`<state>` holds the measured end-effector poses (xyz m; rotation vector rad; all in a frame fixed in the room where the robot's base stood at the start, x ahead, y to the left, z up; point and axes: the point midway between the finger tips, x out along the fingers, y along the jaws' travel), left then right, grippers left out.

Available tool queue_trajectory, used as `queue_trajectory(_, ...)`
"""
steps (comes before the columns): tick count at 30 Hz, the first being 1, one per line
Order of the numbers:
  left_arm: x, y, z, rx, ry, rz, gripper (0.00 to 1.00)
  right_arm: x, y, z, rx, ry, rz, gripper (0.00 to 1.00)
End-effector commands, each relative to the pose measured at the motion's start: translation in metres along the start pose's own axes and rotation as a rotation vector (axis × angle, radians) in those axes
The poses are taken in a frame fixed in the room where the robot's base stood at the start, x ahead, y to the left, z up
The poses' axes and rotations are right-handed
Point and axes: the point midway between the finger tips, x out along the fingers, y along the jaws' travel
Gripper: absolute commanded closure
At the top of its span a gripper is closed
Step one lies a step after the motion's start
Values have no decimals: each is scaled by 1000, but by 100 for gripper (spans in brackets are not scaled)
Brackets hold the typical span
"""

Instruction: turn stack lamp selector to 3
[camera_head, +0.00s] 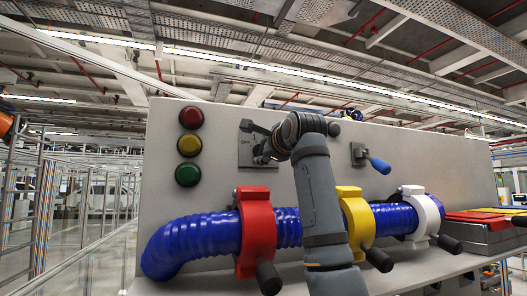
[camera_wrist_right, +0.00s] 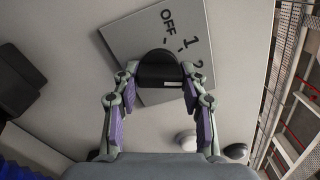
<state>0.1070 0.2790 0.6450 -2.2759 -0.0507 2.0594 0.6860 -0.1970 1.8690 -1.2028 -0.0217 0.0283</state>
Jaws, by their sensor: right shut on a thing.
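The stack lamp selector is a black knob (camera_wrist_right: 158,66) on a grey plate (camera_wrist_right: 196,22) fixed to the upright panel. In the wrist view the plate's labels OFF, 1 and part of a 2 show, and a 3 does not show. A small white mark is on the knob's near side. I cannot tell which label it faces. My right gripper (camera_wrist_right: 157,78) is shut on the knob, one finger on each side. In the head view the right gripper (camera_head: 257,143) covers much of the plate (camera_head: 244,154). My left gripper is not in view.
Red, yellow and green lamps (camera_head: 189,146) are left of the selector. A blue-handled lever (camera_head: 379,165) is to its right. Below, a blue hose (camera_head: 190,243) runs through red (camera_head: 256,228), yellow (camera_head: 353,206) and white (camera_head: 418,208) clamps with protruding black handles.

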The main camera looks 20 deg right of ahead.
Motion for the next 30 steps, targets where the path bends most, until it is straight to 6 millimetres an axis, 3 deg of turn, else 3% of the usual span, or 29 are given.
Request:
queue_trajectory(15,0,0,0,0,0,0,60,1,5,0,456,4,8,89)
queue_trajectory(30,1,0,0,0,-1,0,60,2,8,0,676,8,12,89)
